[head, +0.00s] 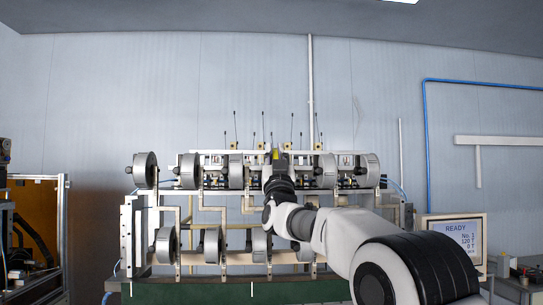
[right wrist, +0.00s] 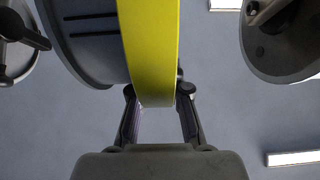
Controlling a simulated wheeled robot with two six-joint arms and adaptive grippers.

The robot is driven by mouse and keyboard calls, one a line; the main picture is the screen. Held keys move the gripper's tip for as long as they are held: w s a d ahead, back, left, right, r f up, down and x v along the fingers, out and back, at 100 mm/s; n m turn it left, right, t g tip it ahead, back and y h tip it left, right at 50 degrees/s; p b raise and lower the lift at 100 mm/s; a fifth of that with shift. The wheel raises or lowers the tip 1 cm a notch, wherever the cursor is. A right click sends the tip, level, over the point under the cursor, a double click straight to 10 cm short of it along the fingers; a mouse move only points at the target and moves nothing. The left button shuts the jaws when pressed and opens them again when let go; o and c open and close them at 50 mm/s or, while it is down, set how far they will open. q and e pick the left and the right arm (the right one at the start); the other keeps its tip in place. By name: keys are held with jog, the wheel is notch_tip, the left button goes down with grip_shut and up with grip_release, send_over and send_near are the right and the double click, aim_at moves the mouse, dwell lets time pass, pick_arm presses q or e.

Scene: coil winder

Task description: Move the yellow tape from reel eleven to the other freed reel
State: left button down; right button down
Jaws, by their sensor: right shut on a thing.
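My right gripper (head: 277,165) is at the middle of the upper row of reels, with its arm coming in from the right. In the right wrist view its two fingers (right wrist: 158,92) are shut on the lower edge of the yellow tape (right wrist: 155,45), one on each side. A grey reel (right wrist: 85,40) stands close on the left of the tape. I cannot tell whether the tape is still around that reel. In the head view only a small bit of yellow (head: 275,154) shows above the gripper. The reel numbers cannot be read. My left gripper is not in view.
Upper-row reels show on the left (head: 189,171) and right (head: 326,171) of the gripper. Lower reels (head: 165,245) hang beneath, partly hidden by my arm. Thin rods rise above the rack. A screen (head: 455,236) reading READY stands at right. Another reel (right wrist: 282,45) is right of the tape, across a gap.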

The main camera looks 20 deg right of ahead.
jog(key=shift+s+d, duration=0.15)
jog(key=shift+d, duration=0.4)
jog(key=c, duration=1.4)
grip_release()
jog(key=shift+s+f+b, duration=0.25)
jog(key=shift+f+b, duration=0.15)
jog(key=shift+b, duration=0.5)
jog(key=b+v, duration=0.2)
jog(key=b, duration=0.1)
jog(key=b+v, duration=0.2)
jog(key=b, duration=0.1)
jog(key=shift+s+a, duration=0.2)
jog(key=shift+s, duration=0.25)
